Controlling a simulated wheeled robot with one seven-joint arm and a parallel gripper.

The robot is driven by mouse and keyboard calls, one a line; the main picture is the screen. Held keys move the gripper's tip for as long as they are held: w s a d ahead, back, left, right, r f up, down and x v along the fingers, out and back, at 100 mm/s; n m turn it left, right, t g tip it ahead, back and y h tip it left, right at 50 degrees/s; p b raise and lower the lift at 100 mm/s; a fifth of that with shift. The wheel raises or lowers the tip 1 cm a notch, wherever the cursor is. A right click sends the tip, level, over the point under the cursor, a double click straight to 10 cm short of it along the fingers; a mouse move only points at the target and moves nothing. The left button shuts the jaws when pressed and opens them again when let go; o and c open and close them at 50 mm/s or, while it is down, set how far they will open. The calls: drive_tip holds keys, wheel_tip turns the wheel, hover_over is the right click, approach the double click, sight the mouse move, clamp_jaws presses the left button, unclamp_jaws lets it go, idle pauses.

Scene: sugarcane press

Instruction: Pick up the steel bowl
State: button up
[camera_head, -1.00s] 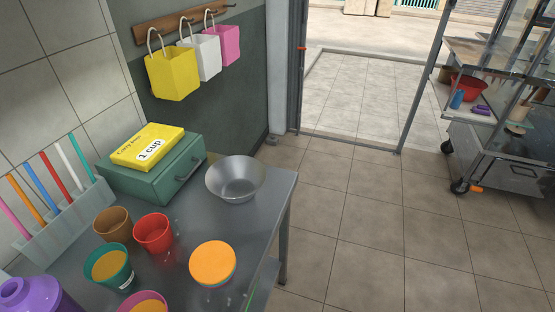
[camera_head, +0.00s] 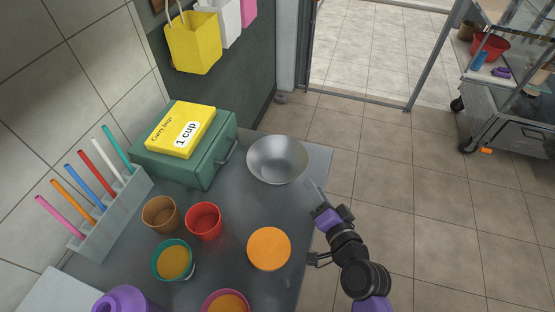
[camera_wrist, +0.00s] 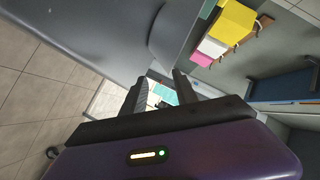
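The steel bowl (camera_head: 277,160) stands upright and looks empty near the far right corner of the grey metal table (camera_head: 240,215). My gripper (camera_head: 319,194) is just right of and nearer than the bowl, by the table's right edge, and does not touch it. In the wrist view my gripper (camera_wrist: 160,88) has its two dark fingers spread apart with nothing between them. A curved grey surface (camera_wrist: 172,36) beyond the fingers there looks like the side of the bowl, mostly cut off.
A green box (camera_head: 185,158) with a yellow carry-bag box (camera_head: 180,130) stands left of the bowl. A red cup (camera_head: 203,221), a brown cup (camera_head: 160,214) and an orange-topped container (camera_head: 269,248) stand nearer. Bags hang on the wall. Open floor lies right of the table.

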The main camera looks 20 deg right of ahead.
sight(305, 153)
drive_tip(key=shift+y, duration=0.3)
drive_tip(key=w, duration=0.1)
drive_tip(key=w+d+r, duration=0.1)
drive_tip(key=w+d, duration=0.1)
drive_tip(key=w, duration=0.1)
drive_tip(key=shift+r, duration=0.4)
drive_tip(key=p+x, duration=0.2)
drive_tip(key=x, duration=0.4)
drive_tip(key=shift+w+d+r+p, duration=0.1)
drive_tip(key=shift+d+r+p, duration=0.1)
drive_tip(key=shift+p, duration=0.1)
drive_tip(key=shift+w+f, duration=0.3)
drive_tip(key=shift+w, duration=0.4)
clamp_jaws()
drive_tip(key=shift+r, duration=0.1)
